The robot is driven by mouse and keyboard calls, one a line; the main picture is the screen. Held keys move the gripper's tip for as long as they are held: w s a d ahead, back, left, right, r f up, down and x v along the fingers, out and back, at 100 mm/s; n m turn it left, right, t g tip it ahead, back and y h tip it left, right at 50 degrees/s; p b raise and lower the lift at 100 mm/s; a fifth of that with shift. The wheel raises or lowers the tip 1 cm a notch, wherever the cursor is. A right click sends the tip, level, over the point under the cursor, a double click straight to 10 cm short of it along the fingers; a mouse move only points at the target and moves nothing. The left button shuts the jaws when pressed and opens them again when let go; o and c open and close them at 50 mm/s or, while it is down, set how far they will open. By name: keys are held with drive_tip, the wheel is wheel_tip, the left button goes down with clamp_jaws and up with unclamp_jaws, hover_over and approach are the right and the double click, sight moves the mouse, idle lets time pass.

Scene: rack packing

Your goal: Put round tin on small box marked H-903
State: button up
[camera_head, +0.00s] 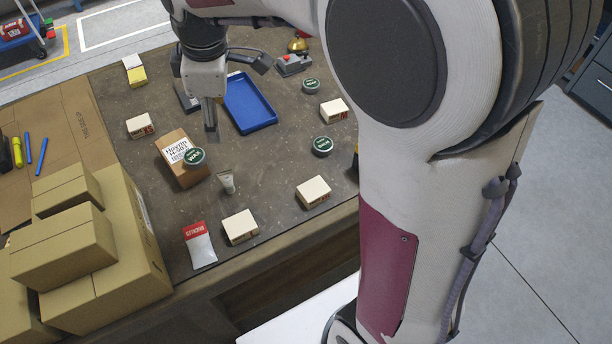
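Three round tins with dark green lids show in the head view. One tin (194,157) appears at the right part of a brown carton's top, another tin (322,146) stands right of the middle, and a third tin (311,86) is farther back. Small pale boxes are spread around: one box (140,126) at left, one (334,111) at right, one (314,192) and one (240,227) near the front. Their markings are too small to read, so I cannot tell which is H-903. My gripper (212,135) points down behind the carton, apart from the nearest tin; its finger gap is not clear.
The brown labelled carton (176,167) stands near mid-table. A blue tray (250,104) lies right of my gripper. A small tube (227,182) and a red-white pouch (199,245) lie in front. Stacked cardboard boxes (62,248) fill the left. My arm covers the right side.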

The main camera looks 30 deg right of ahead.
drive_tip(key=s+d+r+m+t, duration=0.1)
drive_tip(key=s+d+m, duration=0.2)
drive_tip(key=s+m, duration=0.3)
drive_tip(key=s+d+r+m+t, duration=0.1)
drive_tip(key=s+m, duration=0.6)
drive_tip(key=s, duration=1)
drive_tip(key=shift+d+r+t, duration=0.35)
drive_tip(key=shift+d+t, duration=0.15)
drive_tip(key=shift+d, duration=0.65)
